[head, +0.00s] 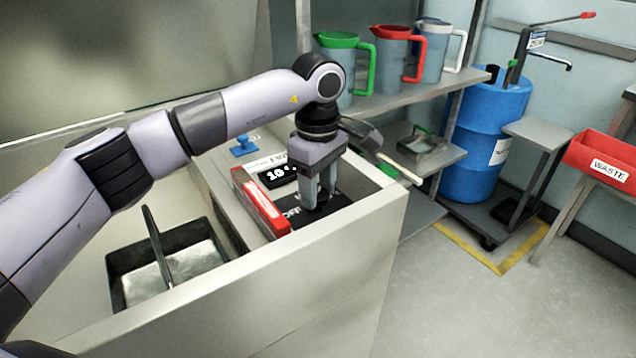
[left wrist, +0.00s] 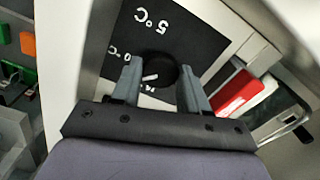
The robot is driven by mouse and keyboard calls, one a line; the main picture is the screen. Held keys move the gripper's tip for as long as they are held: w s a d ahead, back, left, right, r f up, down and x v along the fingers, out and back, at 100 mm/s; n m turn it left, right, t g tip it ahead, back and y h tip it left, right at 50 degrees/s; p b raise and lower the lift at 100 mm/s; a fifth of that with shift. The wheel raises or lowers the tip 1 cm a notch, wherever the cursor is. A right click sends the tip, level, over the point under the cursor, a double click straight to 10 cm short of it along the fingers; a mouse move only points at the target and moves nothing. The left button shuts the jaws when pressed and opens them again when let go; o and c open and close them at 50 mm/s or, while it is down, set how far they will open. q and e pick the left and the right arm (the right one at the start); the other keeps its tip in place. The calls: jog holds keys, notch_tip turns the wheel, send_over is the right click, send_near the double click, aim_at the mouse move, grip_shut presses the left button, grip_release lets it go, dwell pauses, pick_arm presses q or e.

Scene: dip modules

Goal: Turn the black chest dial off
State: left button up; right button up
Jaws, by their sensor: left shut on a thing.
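The black chest dial (left wrist: 162,70) is a round knob on a black panel (left wrist: 200,38) with white lettering, including "5°C". A white mark on the knob (left wrist: 150,77) points toward the left in the left wrist view. My left gripper (head: 318,200) points down over the panel (head: 345,205) on the chest's top, where "OFF" is partly legible. In the left wrist view my left gripper (left wrist: 160,82) has a finger on each side of the dial and is shut on it. In the head view the fingers hide the dial. My right gripper is not in view.
A display (head: 277,176) and a red-and-white box (head: 262,203) are beside the gripper. Jugs with green (head: 338,41), red (head: 390,32) and white lids stand on a shelf behind. A blue drum (head: 478,150) stands farther right.

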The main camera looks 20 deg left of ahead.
pick_arm(q)
jog(key=n, duration=0.5)
jog(key=shift+n+p, duration=0.3)
jog(key=shift+p, duration=0.05)
jog(key=n, duration=0.3)
jog(key=shift+n, duration=0.3)
jog(key=n, duration=0.2)
jog(key=shift+n, duration=0.4)
jog(key=n+p, duration=0.1)
jog(key=n, duration=1)
jog(key=shift+n, duration=0.3)
jog(key=o, duration=1)
jog(key=shift+o, duration=0.2)
